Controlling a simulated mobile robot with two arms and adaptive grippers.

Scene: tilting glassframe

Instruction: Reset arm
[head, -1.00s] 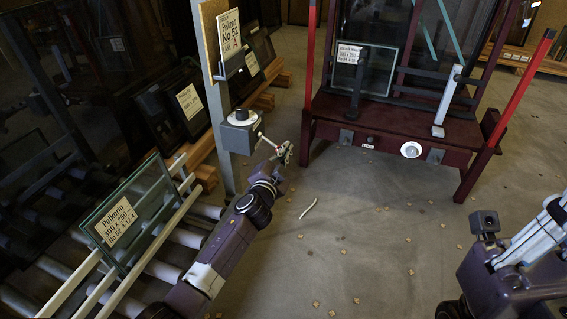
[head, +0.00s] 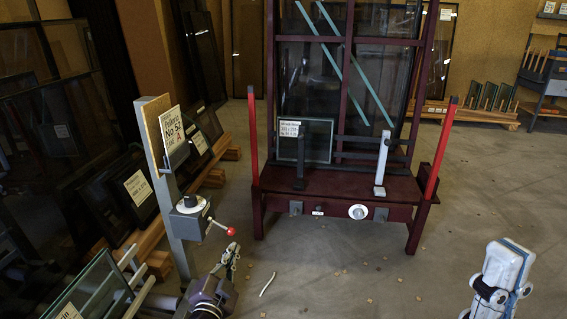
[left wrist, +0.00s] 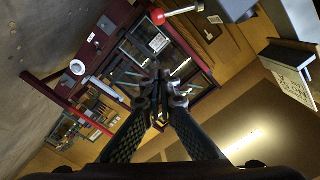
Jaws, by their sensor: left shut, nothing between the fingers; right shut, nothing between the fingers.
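My left gripper (head: 232,262) is in the lower middle of the head view, just below the red knob (head: 231,231) of a lever on a grey control box (head: 190,217). Its fingers (left wrist: 160,95) are shut and empty in the left wrist view. The knob also shows in the left wrist view (left wrist: 157,16), apart from the fingers. The dark red tilting frame (head: 335,186) stands beyond, with a small labelled glass pane (head: 318,143) on its ledge. My right gripper is not seen; only a white and blue part of my right arm shows at lower right.
The box sits on a grey post (head: 160,190) with a sign (head: 173,130). Glass panes on a roller rack (head: 90,287) stand at lower left, and dark panes lean along the left wall. The floor (head: 390,270) right of my left arm is open, with small scattered bits.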

